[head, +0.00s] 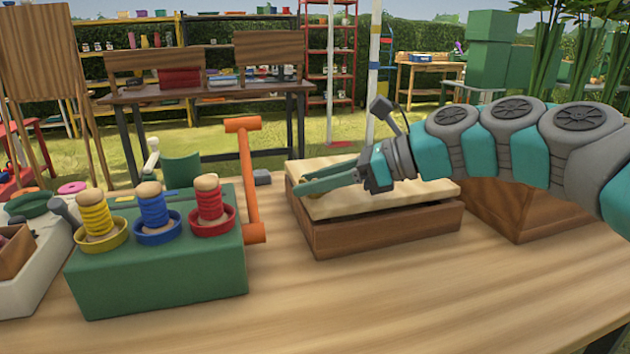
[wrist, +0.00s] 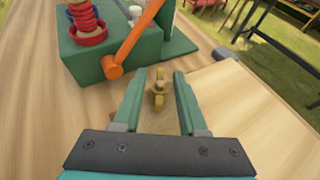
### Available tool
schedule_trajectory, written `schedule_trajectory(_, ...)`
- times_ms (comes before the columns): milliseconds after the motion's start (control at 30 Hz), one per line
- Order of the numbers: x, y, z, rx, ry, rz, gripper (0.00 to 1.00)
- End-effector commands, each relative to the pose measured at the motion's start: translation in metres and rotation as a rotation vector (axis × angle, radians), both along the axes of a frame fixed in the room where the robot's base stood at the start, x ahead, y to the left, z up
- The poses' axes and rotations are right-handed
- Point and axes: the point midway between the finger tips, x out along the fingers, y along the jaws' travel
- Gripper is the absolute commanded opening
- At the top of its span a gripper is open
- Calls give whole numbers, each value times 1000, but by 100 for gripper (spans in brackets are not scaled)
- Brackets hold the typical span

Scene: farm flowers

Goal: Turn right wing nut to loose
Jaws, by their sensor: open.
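A brass-coloured wing nut (wrist: 158,92) stands between the two fingers of my gripper (wrist: 160,75) in the wrist view, with visible gaps on both sides. Its wings run roughly lengthwise between the fingers. My gripper is open, and it also shows in the head view (head: 300,187), low over the left end of the wooden press. The press has a pale top board (head: 400,202) above a darker brown base (head: 385,231), with a dark gap between them. In the head view the fingers mostly hide the nut. I see no second wing nut.
Left of the press stands a green block (head: 165,280) with yellow, blue and red spools (head: 209,195). An orange handle (head: 249,180) rises between the block and the press. A brown wooden box (head: 520,215) sits behind on the right. The front right tabletop (head: 480,300) is clear.

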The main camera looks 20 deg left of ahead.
Motion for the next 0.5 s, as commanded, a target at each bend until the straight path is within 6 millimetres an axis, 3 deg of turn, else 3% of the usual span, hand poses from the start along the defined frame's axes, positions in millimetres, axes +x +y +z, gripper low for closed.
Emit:
schedule_trajectory(133,0,0,0,0,0,0,41)
schedule_trajectory(500,0,0,0,0,0,0,0)
